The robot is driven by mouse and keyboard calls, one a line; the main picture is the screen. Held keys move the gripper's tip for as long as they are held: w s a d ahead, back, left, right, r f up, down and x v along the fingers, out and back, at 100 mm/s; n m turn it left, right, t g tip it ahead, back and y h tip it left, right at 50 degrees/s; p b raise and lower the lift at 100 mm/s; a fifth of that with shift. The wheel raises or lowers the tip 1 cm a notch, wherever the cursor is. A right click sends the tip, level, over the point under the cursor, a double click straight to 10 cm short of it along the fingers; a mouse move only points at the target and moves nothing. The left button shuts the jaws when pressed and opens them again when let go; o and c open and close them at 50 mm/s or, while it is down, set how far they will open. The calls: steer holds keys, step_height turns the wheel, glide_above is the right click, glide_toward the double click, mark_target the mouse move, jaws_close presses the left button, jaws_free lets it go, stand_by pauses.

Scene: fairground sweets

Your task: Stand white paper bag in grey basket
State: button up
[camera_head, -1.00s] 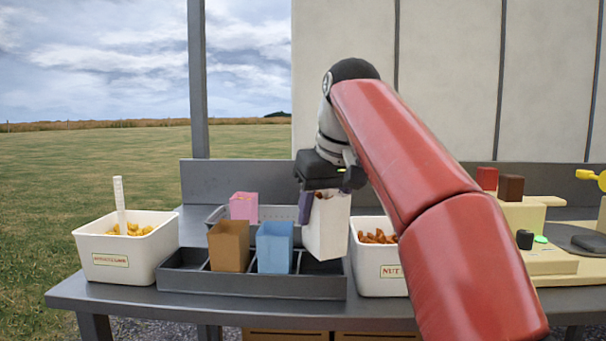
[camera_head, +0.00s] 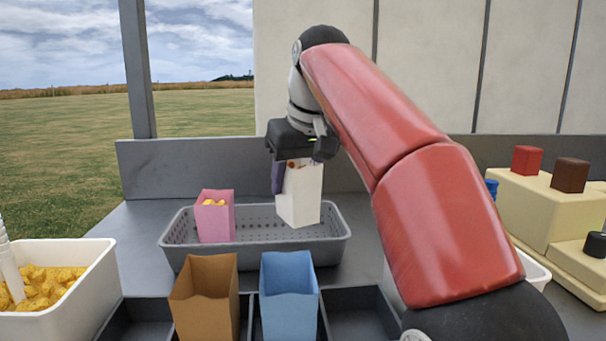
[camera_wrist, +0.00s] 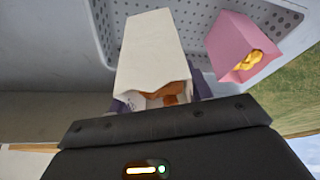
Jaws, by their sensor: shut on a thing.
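The white paper bag (camera_head: 301,196) is held upright with a slight tilt, its top between the jaws of my gripper (camera_head: 297,170). My gripper is shut on it. The bag hangs over the right half of the grey basket (camera_head: 175,254); I cannot tell whether its bottom touches the basket floor. In the wrist view the white bag (camera_wrist: 152,52) has orange-brown contents at its open top, and the perforated basket wall (camera_wrist: 104,28) lies behind it. A pink bag (camera_head: 215,222) with yellow contents stands in the left part of the basket.
A brown bag (camera_head: 205,297) and a blue bag (camera_head: 289,299) stand in a dark divided rack (camera_head: 358,318) in front of the basket. A white tub (camera_head: 85,312) of yellow pieces stands at left. A cream stand (camera_head: 531,208) with red and brown blocks is at right.

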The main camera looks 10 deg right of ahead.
mark_target(295, 208)
steer(key=x, duration=0.3)
steer(key=shift+s+d+f+b, duration=0.15)
steer(key=shift+d+f+b, duration=0.05)
steer(key=shift+f+b, duration=0.9)
steer(key=shift+b, duration=0.2)
steer(key=shift+f+b, duration=0.35)
steer(key=shift+f, duration=0.15)
steer(key=o, duration=1.2)
steer(key=shift+o, duration=0.2)
